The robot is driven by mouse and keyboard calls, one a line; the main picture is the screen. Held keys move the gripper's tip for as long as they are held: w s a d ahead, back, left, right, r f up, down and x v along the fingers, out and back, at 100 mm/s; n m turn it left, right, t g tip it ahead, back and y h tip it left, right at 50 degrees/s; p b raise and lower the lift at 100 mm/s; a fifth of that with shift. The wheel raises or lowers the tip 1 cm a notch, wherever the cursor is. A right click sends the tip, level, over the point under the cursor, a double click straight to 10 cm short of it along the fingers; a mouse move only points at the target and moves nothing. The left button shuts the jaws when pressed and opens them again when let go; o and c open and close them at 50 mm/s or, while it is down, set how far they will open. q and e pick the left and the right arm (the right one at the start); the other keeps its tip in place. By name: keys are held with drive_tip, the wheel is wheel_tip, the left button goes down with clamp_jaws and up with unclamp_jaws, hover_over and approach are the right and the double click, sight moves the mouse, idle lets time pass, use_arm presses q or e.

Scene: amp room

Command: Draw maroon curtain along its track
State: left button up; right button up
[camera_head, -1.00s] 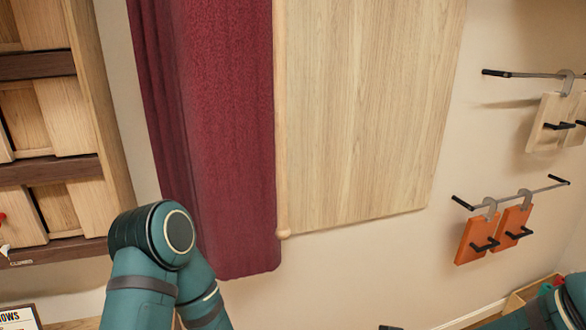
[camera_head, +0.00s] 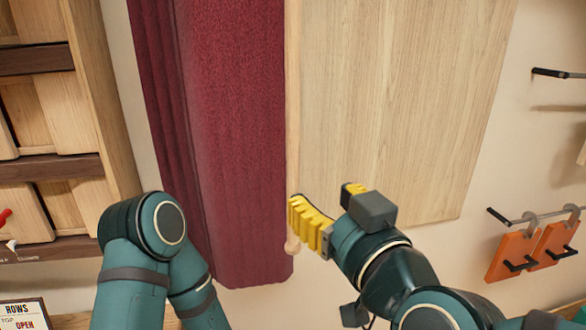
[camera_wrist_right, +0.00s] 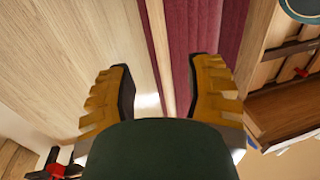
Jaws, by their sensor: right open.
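The maroon curtain (camera_head: 235,130) hangs in folds at the middle left of the head view. A pale wooden rod (camera_head: 292,130) with a knobbed lower end hangs along its right edge. My right gripper (camera_head: 322,197), with yellow ribbed fingers, is open beside the rod's lower part, one fingertip close to the rod. In the right wrist view, the rod (camera_wrist_right: 157,45) and part of the curtain (camera_wrist_right: 182,50) show beyond and between the open fingers (camera_wrist_right: 163,75). I cannot tell whether anything touches. My left arm shows at the lower left, but its gripper is out of view.
A pale wooden panel (camera_head: 400,110) is on the wall right of the rod. A wooden shelf unit (camera_head: 60,130) stands at the left. Orange tags (camera_head: 512,255) hang on a wall rack at the right. A small sign (camera_head: 22,314) is at the lower left.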

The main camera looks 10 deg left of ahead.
sight(296, 170)
drive_tip(key=x, duration=1.1)
drive_tip(key=shift+w+a+b, duration=0.1)
drive_tip(key=shift+b, duration=0.3)
drive_tip(key=shift+o, duration=0.3)
clamp_jaws()
